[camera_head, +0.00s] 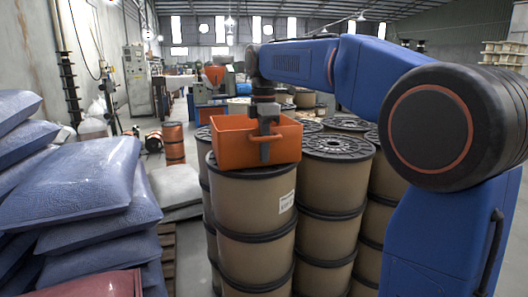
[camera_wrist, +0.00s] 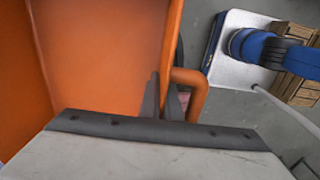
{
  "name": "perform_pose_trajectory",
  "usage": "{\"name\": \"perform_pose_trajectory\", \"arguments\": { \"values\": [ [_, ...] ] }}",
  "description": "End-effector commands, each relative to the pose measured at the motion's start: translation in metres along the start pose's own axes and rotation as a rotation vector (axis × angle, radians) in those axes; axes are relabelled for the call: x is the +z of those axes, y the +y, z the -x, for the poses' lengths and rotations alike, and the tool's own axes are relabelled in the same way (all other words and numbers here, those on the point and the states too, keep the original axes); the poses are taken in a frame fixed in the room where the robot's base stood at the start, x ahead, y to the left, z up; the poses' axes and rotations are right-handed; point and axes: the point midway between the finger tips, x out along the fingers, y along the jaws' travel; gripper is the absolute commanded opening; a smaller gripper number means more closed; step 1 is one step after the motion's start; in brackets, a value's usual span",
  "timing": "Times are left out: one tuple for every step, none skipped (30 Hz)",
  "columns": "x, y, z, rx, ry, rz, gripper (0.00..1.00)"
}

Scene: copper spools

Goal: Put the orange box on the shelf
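The orange box (camera_head: 233,146) is an open-topped bin at the top of a stack of copper spools in the head view. Its base is at the level of the spool's dark upper rim; I cannot tell whether it touches. My gripper (camera_head: 265,150) points down at the box's near right side. In the wrist view the orange box (camera_wrist: 100,55) fills the left, with a handle-like loop on its outer side. My gripper's dark fingers (camera_wrist: 162,98) are close together, on either side of the box wall, and look shut on it. No shelf can be clearly made out.
Tall stacks of spools (camera_head: 332,185) stand beside and behind the box. Blue sacks (camera_head: 85,185) are piled at the left. A small orange-and-black stack (camera_head: 173,143) stands farther back. Pale pallets (camera_head: 503,53) show at the far right.

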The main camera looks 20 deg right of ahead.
Motion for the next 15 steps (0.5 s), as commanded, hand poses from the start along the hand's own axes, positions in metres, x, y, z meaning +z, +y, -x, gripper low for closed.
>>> {"name": "perform_pose_trajectory", "arguments": {
  "values": [
    [0.0000,0.0001,0.0004,0.001,0.000,0.000,0.00],
    [0.0000,0.0001,0.0003,0.001,0.000,0.000,0.00],
    [0.0000,0.0001,-0.0002,0.001,0.000,0.000,0.00],
    [0.0000,0.0001,-0.0008,0.000,0.000,0.000,0.00],
    [0.0000,0.0001,-0.0016,0.000,0.000,0.000,0.00],
    [0.0000,0.0001,-0.0025,0.000,0.000,0.000,0.05],
    [0.0000,0.0002,-0.0023,0.000,0.000,0.000,0.13],
    [0.0000,0.0002,-0.0022,0.000,0.000,0.000,0.20],
    [0.0000,0.0002,-0.0022,0.000,0.000,0.000,0.22],
    [0.0000,0.0002,-0.0022,0.000,0.000,0.000,0.22],
    [0.0000,0.0001,-0.0022,0.000,0.000,0.000,0.22],
    [0.0000,0.0001,-0.0022,0.000,0.000,0.000,0.22],
    [0.0000,0.0001,-0.0022,0.000,0.000,0.000,0.22],
    [0.0000,0.0002,-0.0022,0.000,0.000,0.000,0.22],
    [0.0000,0.0001,-0.0021,0.000,0.000,0.000,0.22]
  ]
}}
